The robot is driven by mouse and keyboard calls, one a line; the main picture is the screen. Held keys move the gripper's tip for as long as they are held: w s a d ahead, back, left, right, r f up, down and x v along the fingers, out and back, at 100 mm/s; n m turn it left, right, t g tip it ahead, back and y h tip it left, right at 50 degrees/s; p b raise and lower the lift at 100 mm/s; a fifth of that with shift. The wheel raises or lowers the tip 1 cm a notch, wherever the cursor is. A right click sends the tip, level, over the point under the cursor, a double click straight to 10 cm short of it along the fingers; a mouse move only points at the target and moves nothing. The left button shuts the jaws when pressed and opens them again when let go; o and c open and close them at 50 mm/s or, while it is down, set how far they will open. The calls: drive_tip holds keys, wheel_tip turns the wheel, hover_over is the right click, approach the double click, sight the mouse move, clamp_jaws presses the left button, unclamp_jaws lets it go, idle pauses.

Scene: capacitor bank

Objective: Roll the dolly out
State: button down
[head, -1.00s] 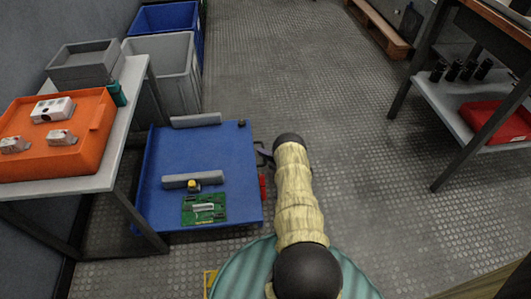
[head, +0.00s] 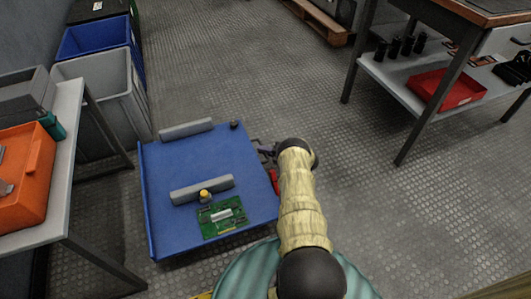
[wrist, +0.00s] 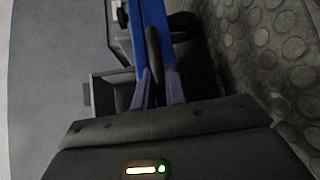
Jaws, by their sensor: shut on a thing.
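The blue dolly (head: 165,220) stands on the floor in front of me, left of my arm, in the head view. On its deck are two grey bars, a yellow-topped knob (head: 205,195) and a green circuit board (head: 238,217). My gripper (head: 266,151) is at the dolly's right side, mostly hidden behind my arm. In the wrist view my gripper's purple fingers (wrist: 158,88) are shut on a thin dark upright part, which I take for the dolly's handle (wrist: 153,50). The dolly's blue edge (wrist: 139,30) runs close beside it.
A grey table (head: 66,215) with an orange tray (head: 30,190) stands at the left, its legs near the dolly. Grey (head: 92,72) and blue (head: 90,38) bins are behind. A workbench (head: 400,160) stands at the right. The floor between is open.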

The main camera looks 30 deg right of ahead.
drive_tip(key=shift+s+d, duration=0.1)
drive_tip(key=shift+d, duration=0.25)
drive_tip(key=c, duration=1.5)
unclamp_jaws()
drive_tip(key=shift+d+f, duration=0.1)
drive_tip(key=shift+d, duration=0.05)
drive_tip(key=shift+o, duration=0.2)
drive_tip(key=shift+a, duration=0.2)
drive_tip(key=p+v, duration=0.4)
drive_tip(key=v, duration=1.3)
drive_tip(key=shift+s, duration=0.2)
drive_tip(key=shift+d, duration=0.15)
